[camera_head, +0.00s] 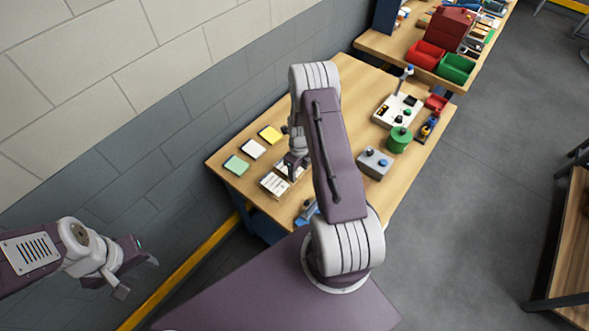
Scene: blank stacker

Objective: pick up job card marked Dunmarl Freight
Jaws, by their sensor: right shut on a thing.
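My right gripper (292,172) is low over the near-left part of the wooden table, shut on what looks like a white printed card (282,167), mostly hidden by the gripper and arm. Another white card with dark print (274,185) lies on the table just in front of it, toward the near edge. The print is too small to read, so I cannot tell which card is marked Dunmarl Freight. My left gripper (137,277) is open and empty, off the table at the lower left.
Green (236,165), white (253,149) and yellow (270,134) pads lie in a row along the table's left side. A grey box (374,163), a green round container (399,140) and a white device (397,111) stand to the right. A block wall borders the left.

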